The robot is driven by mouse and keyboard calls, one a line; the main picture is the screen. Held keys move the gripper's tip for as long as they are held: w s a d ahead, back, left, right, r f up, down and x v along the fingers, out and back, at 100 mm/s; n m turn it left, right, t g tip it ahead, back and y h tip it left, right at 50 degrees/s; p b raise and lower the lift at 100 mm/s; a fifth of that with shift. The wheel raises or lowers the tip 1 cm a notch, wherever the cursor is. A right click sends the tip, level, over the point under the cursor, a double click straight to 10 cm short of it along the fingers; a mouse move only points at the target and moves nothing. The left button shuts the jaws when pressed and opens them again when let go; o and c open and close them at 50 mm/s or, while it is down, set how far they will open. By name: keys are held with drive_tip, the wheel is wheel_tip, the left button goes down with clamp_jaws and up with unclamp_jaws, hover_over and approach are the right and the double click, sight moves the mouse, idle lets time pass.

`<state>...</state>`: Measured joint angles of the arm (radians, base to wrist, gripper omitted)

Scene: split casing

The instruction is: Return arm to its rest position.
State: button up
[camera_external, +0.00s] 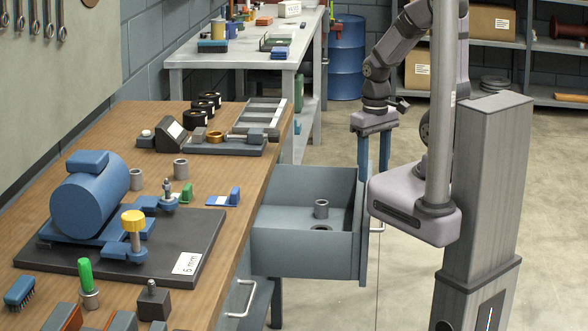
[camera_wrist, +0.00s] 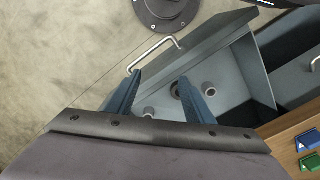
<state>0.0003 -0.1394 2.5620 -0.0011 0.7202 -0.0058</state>
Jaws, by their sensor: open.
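My gripper (camera_external: 374,160) is open, with its two blue fingers apart and pointing down; nothing shows between them in the external view. It hangs near the front end of the open drawer, and my arm's lower part hides some of that area. In the wrist view the open fingers (camera_wrist: 160,76) reach out over the drawer's edge, apart from each other. The grey drawer (camera_external: 300,250) is pulled out from the bench. Inside it a grey cylinder (camera_external: 321,208) stands upright, with a dark ring-like part (camera_external: 320,227) beside it.
The wooden bench (camera_external: 215,165) holds a blue motor (camera_external: 90,195) on a dark plate, a yellow-knobbed part (camera_external: 133,222) and several small parts. The drawer's handle (camera_wrist: 155,54) sticks out from its front. Open floor (camera_external: 560,200) lies to the right of my pedestal.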

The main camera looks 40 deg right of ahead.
wheel_tip(320, 180, up, 5)
drive_tip(key=p, duration=0.5)
drive_tip(key=shift+o, duration=0.4)
drive_tip(key=shift+f, duration=0.1)
